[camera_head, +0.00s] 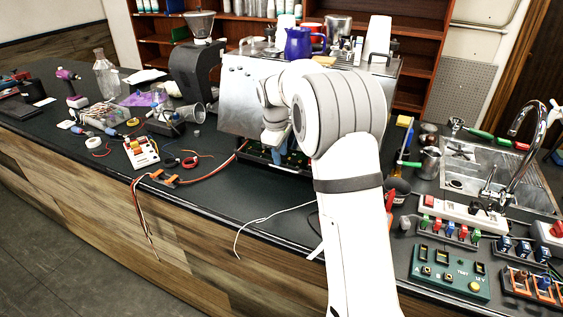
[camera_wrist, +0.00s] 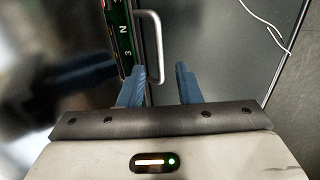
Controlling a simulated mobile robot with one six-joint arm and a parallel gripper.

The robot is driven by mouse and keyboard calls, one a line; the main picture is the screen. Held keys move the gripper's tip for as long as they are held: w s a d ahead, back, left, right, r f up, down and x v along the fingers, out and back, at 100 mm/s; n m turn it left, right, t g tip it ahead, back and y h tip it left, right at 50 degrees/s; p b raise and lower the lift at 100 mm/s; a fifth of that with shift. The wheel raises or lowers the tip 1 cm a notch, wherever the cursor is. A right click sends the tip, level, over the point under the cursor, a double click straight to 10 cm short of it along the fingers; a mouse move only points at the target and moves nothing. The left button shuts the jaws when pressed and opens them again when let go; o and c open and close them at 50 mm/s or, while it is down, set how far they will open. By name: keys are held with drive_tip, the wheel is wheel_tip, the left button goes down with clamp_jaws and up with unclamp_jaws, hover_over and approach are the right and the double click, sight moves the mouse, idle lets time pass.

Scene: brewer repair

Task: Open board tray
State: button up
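The board tray (camera_head: 257,152) is a dark tray with a green board, low at the front of the silver brewer (camera_head: 238,98), partly hidden by my arm. In the wrist view a strip of the green board tray (camera_wrist: 118,34) shows at the upper left, with a pale metal handle (camera_wrist: 157,42) on its side. In the head view my gripper (camera_head: 274,136) is in front of the brewer, just above the tray.
The dark counter (camera_head: 225,190) in front of the brewer is mostly clear, apart from a loose white cable (camera_head: 262,220). Wires, a small board (camera_head: 141,152) and tools lie to the left. A sink (camera_head: 490,175) and a green test board (camera_head: 450,272) are on the right.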

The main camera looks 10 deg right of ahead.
drive_tip(key=shift+w+d+f, duration=0.15)
drive_tip(key=shift+f, duration=0.95)
drive_tip(key=shift+w+d+f, duration=0.1)
drive_tip(key=shift+w+f, duration=0.05)
drive_tip(key=shift+f, duration=0.9)
drive_tip(key=shift+c, duration=0.4)
clamp_jaws()
